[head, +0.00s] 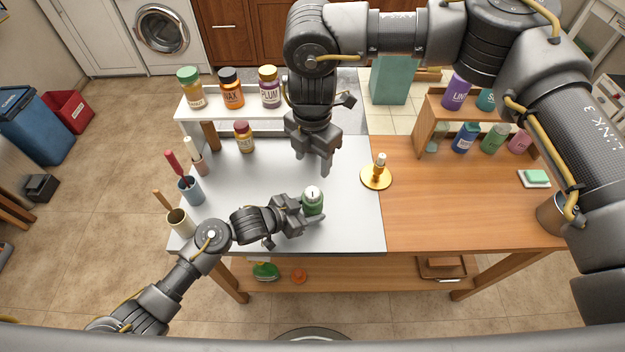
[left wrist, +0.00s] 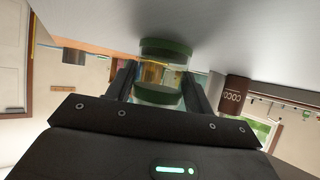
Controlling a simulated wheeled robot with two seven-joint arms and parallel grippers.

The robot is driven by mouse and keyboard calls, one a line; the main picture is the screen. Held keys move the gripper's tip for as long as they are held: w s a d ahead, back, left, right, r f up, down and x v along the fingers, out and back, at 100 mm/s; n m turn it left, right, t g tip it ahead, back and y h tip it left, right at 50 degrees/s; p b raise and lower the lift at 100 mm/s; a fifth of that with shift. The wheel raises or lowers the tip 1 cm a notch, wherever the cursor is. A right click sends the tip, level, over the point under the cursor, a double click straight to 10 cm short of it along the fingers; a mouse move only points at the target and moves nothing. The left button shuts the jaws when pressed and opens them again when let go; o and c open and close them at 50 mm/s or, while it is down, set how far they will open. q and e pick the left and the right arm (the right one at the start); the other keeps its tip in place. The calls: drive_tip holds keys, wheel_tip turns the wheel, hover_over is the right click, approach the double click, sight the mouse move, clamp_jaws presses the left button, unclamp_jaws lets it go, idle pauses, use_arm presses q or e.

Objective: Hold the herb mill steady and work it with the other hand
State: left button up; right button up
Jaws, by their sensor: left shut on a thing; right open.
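The herb mill (head: 313,203) is a small green cylinder with a pale top bearing a dark mark. It stands upright near the front of the white table section. My left gripper (head: 308,212) is shut on its side from the left. In the left wrist view, the mill (left wrist: 163,72) shows green ends and a clear amber middle between the two fingers (left wrist: 160,85). My right gripper (head: 315,166) is open and empty, pointing down behind the mill in the head view and apart from it.
A white shelf (head: 225,114) with jars is at the back left, a wooden shelf (head: 425,125) with jars at the back right.

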sight(313, 191)
wheel_tip(313, 191, down, 12)
drive_tip(key=shift+r, duration=0.1)
idle(0.4)
drive_tip(key=c, duration=1)
